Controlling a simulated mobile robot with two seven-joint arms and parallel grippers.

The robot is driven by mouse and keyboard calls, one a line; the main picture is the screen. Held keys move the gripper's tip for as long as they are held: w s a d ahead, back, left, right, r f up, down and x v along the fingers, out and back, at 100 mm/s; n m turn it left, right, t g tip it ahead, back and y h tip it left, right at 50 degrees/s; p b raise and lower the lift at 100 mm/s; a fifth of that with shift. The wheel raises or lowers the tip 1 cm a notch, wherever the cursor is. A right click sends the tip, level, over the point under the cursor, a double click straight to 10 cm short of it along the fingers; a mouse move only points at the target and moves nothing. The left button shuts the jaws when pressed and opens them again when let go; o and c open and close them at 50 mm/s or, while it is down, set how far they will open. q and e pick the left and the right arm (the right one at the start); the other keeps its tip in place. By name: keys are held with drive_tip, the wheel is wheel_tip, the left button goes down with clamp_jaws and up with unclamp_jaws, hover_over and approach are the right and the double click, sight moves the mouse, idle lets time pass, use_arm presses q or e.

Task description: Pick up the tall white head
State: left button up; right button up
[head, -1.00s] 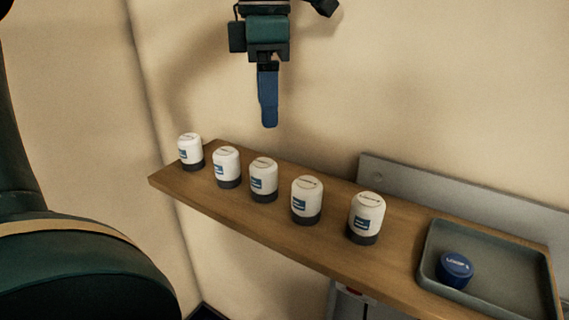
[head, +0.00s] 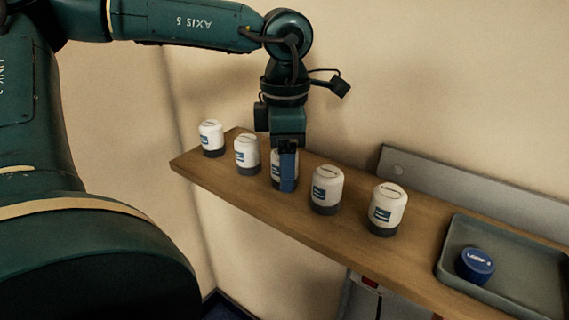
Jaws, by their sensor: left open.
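Several white heads with dark grey bases and blue labels stand upright in a row on the wooden shelf (head: 270,205). They are the far left head (head: 211,137), the second head (head: 246,153), the middle head (head: 276,180), the fourth head (head: 327,188) and the right head (head: 387,208). All look alike in height. My left gripper (head: 287,188) points down at the middle head, its blue finger in front of that head and hiding much of it. The jaws are open; the far finger is hidden. My right gripper is not in view.
A grey tray (head: 447,262) at the right end of the shelf holds a blue cap (head: 475,265). A grey metal panel (head: 430,177) runs along the wall behind the shelf. The neighbouring heads stand close on both sides of my left gripper.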

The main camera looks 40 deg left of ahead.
use_arm(q)
drive_tip(key=shift+c, duration=0.4)
drive_tip(key=c, duration=1)
